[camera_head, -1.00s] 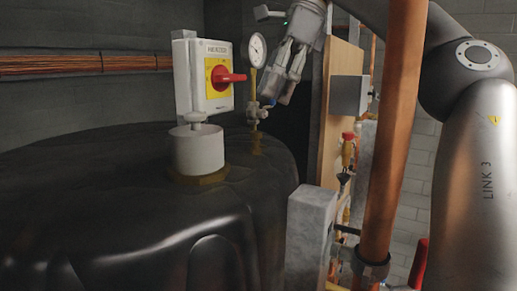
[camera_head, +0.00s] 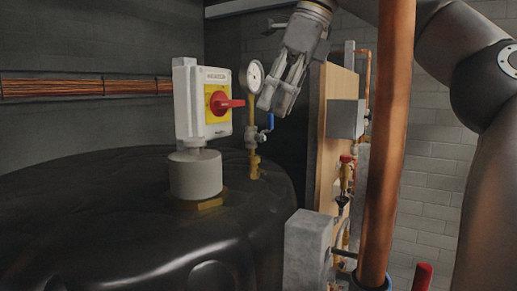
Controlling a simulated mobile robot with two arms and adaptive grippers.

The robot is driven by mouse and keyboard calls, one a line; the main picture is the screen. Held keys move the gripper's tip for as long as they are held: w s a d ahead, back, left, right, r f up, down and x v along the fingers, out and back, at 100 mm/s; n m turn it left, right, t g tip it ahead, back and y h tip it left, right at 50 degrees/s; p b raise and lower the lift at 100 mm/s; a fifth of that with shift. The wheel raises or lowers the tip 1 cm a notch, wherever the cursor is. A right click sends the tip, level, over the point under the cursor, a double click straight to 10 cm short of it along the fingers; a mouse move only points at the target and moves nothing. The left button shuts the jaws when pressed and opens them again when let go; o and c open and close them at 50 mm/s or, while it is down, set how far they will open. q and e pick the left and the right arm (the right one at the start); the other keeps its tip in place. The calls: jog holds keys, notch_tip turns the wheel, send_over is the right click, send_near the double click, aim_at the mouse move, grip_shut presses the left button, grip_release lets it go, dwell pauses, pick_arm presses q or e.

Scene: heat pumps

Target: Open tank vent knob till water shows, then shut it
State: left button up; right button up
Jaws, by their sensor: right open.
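A black, rounded tank (camera_head: 110,210) fills the lower left. A pale grey capped cylinder (camera_head: 195,176) stands on its top in a brass collar. Behind it, a brass fitting (camera_head: 253,150) rises from the tank to a round white gauge (camera_head: 255,75). A small blue handle (camera_head: 270,121) sits on a side branch of this fitting. My right gripper (camera_head: 277,104) points down, open and empty, just above the blue handle. I cannot tell whether its fingertips touch the handle. No water is visible. My left gripper is out of view.
A white and yellow switch box with a red handle (camera_head: 218,102) stands left of the gauge. A thick copper pipe (camera_head: 388,150) runs vertically in front of my right arm. A wooden board (camera_head: 335,130) with a grey box (camera_head: 346,119) stands to the right.

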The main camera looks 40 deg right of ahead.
aim_at(254, 156)
jog(key=x, duration=0.8)
jog(key=shift+w+d+f, duration=0.15)
jog(key=shift+d+f, duration=0.05)
jog(key=shift+w+a+f, duration=0.2)
jog(key=shift+a+f, duration=0.05)
jog(key=shift+f, duration=0.35)
jog(key=shift+w+f, duration=0.2)
jog(key=shift+f, duration=0.15)
grip_shut()
